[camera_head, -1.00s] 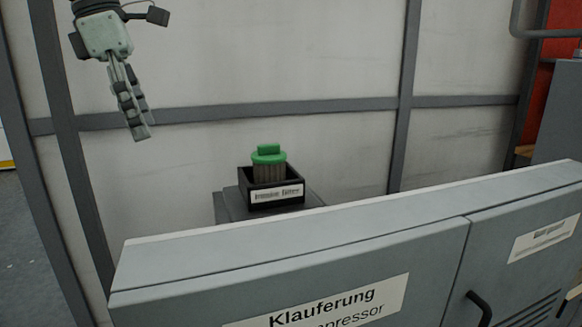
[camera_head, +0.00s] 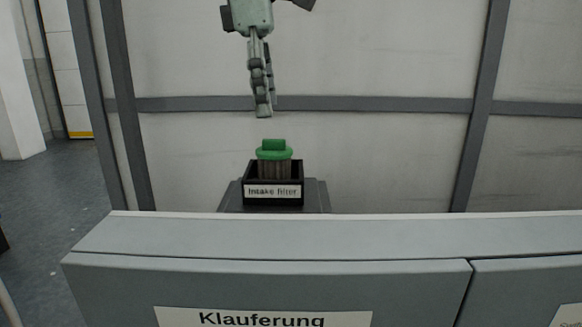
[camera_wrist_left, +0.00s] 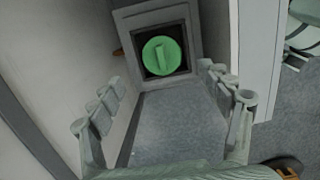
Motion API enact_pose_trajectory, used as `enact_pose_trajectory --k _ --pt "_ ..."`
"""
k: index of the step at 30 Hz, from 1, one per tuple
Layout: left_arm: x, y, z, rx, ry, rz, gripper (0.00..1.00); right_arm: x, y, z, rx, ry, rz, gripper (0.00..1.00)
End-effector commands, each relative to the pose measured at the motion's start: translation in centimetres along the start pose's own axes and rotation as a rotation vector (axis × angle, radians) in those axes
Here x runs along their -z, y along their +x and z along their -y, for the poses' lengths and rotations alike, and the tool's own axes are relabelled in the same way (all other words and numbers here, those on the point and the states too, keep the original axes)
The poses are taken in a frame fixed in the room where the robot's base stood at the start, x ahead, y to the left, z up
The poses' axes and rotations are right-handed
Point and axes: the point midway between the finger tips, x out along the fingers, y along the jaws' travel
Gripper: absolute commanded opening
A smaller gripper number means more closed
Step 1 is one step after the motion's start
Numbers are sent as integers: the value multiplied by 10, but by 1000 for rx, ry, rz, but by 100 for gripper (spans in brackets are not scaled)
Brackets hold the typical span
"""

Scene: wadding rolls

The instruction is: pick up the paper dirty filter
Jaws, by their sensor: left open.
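The paper filter (camera_head: 274,168) has a green cap with a raised grip and a pleated grey-brown body. It stands upright in a black box labelled "Intake filter" (camera_head: 273,191). In the left wrist view its round green cap (camera_wrist_left: 161,55) shows from above, inside the dark square opening of the box. My left gripper (camera_head: 263,112) hangs pointing down, above the filter and slightly to its left in the head view, apart from it. In the left wrist view the gripper (camera_wrist_left: 168,112) is open and empty, its fingers spread to either side. My right gripper is not in view.
The box sits on a grey stand (camera_head: 317,196) behind a long grey cabinet (camera_head: 300,238) labelled "Klauferung". A panelled wall with dark frame bars (camera_head: 300,104) rises close behind. Open floor (camera_head: 55,195) lies to the left.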

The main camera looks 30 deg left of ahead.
Motion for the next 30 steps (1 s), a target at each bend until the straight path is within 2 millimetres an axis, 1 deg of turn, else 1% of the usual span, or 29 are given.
enact_pose_trajectory --k 1,4,9,13,15,18,20,24,25,30 --pt "1 7 0 3 0 -1 78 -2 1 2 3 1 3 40" --pt "1 18 0 3 -1 -1 78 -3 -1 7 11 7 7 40" --pt "-2 39 3 4 0 0 78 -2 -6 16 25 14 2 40" --pt "-4 59 4 4 0 0 78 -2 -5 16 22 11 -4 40" --pt "-4 66 4 2 -1 0 78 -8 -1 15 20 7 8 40" --pt "-4 72 4 1 -1 1 78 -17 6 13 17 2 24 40" --pt "-4 73 3 0 -2 1 78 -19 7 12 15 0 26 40" --pt "-4 73 3 0 -2 1 78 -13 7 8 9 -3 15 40" --pt "-4 73 3 0 -2 1 77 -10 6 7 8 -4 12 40" --pt "-4 73 3 0 -2 1 56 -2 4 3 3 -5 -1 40"
